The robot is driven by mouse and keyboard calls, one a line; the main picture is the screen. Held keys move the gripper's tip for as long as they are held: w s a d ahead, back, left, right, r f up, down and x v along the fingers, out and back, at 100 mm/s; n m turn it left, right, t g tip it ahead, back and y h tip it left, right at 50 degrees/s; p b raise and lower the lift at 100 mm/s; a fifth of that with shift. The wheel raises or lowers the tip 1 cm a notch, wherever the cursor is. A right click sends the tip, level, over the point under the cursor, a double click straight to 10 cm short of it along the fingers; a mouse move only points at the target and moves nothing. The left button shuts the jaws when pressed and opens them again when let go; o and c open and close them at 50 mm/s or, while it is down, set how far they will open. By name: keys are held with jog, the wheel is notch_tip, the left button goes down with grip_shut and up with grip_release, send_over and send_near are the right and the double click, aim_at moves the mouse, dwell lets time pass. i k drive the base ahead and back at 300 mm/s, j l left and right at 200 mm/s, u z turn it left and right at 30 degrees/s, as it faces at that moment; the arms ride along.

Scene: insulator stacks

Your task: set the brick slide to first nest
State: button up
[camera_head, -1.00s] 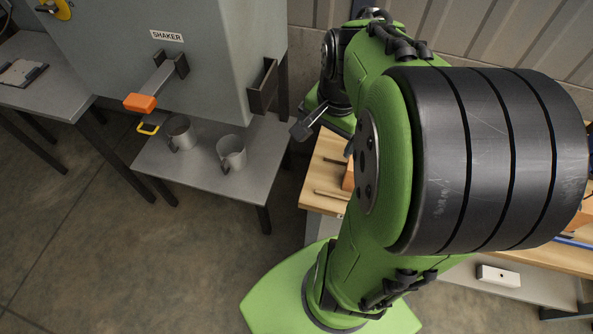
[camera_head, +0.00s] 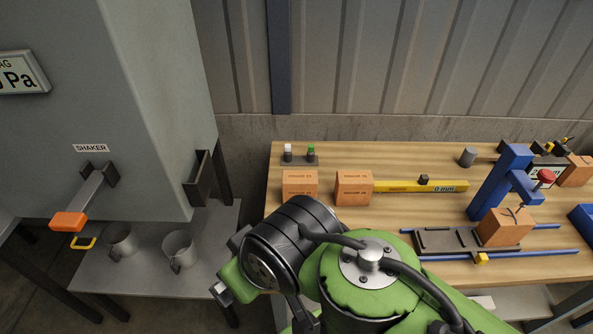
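The brick slide (camera_head: 447,241) is a dark flat carriage on blue rails (camera_head: 556,251) at the right of the wooden bench. An orange brick (camera_head: 505,228) sits on its right part, below a blue press frame (camera_head: 497,184) with a red knob. A small yellow piece (camera_head: 481,259) shows at the slide's front edge. Nest marks cannot be made out clearly. My gripper (camera_head: 222,290) is partly visible at the lower left of my arm, off the bench's left end and far from the slide. Its fingers are too small and dark to tell open from shut.
Two orange bricks (camera_head: 300,185) (camera_head: 353,187) stand near a yellow gauge bar (camera_head: 405,186) reading 0 mm. A small rack with two bottles (camera_head: 299,157) is behind. The grey shaker cabinet (camera_head: 150,110) and a low shelf with two cups (camera_head: 179,249) are left.

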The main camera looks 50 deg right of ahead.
aim_at(430, 240)
jog(key=z, duration=3.25)
jog(key=i+l+u, duration=0.15)
jog(key=l, duration=0.15)
jog(key=i+l+u, duration=0.35)
jog(key=l, duration=0.3)
jog(key=k, duration=0.05)
